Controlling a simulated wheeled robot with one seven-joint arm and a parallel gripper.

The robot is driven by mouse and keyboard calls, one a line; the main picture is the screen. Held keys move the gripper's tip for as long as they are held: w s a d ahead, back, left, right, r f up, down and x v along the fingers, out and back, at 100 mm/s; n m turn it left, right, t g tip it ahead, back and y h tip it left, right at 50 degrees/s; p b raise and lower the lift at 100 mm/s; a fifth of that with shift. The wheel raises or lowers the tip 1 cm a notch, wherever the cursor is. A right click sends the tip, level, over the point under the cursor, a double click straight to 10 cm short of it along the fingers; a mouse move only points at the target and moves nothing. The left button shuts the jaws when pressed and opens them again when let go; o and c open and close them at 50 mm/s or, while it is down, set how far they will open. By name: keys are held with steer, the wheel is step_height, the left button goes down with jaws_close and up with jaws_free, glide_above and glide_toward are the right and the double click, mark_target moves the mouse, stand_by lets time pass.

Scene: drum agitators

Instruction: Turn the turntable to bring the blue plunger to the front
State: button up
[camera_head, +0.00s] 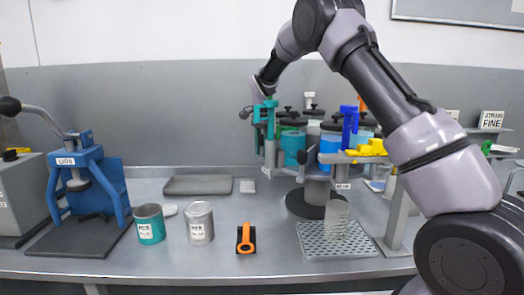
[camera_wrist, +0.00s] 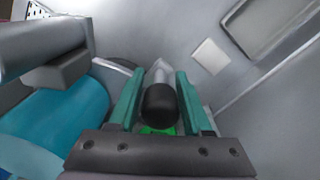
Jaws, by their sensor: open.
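The turntable, with a dark round base (camera_head: 305,204), stands right of centre in the head view and carries several drums with dark lids. The blue plunger (camera_head: 349,122) stands upright on its right side, above a blue drum (camera_head: 330,148). My gripper (camera_head: 264,117) is at the turntable's left side, beside a teal drum (camera_head: 293,147). In the wrist view the teal fingers of my gripper (camera_wrist: 158,98) are apart, with a black knob (camera_wrist: 158,104) between them and a bit of green just below it. Contact with the knob cannot be told.
A blue lid press (camera_head: 88,180), a teal can (camera_head: 150,224) and a grey can (camera_head: 199,223) stand at the left. An orange-handled tool (camera_head: 246,238) lies in front. A perforated tray (camera_head: 318,246) holds a clear beaker (camera_head: 337,218). A yellow part (camera_head: 368,148) sits on a stand at the right.

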step_height(320, 180, up, 11)
steer(key=shift+f, duration=0.15)
stand_by(0.4)
